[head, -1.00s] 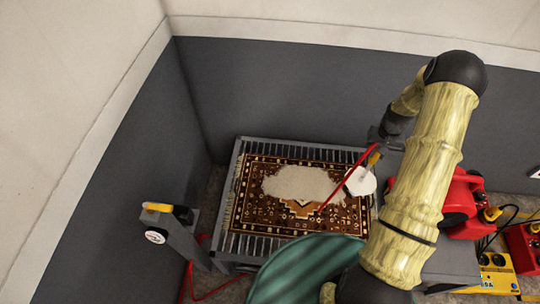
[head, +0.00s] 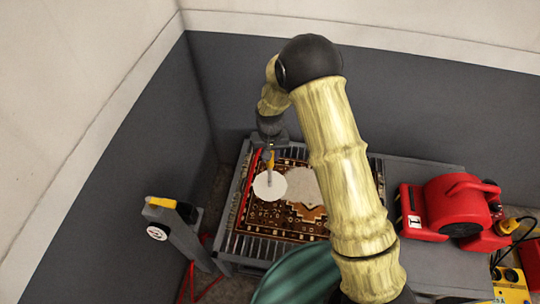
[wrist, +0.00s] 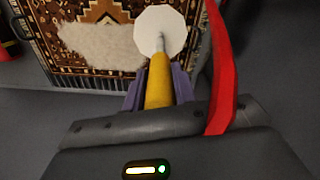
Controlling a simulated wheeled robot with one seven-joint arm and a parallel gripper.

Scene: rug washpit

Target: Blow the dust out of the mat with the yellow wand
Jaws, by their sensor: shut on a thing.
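The mat (head: 257,216) is a brown patterned rug lying on a slatted grey rack. A pale grey dust patch (head: 304,186) covers part of its middle; the wrist view also shows the dust (wrist: 98,45). My gripper (head: 269,150) is above the left part of the mat, shut on the yellow wand (wrist: 158,82), which points down. A white disc (head: 269,186) shows at the wand's tip, over the mat just left of the dust. I cannot tell the tip's height above the mat. My arm hides the mat's right part in the head view.
A red hose (wrist: 222,70) runs from beside the wand. A grey post with a yellow top (head: 170,222) stands left of the rack (head: 247,252). A red blower (head: 452,207) sits on a grey surface at right. Grey walls close off the back and left.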

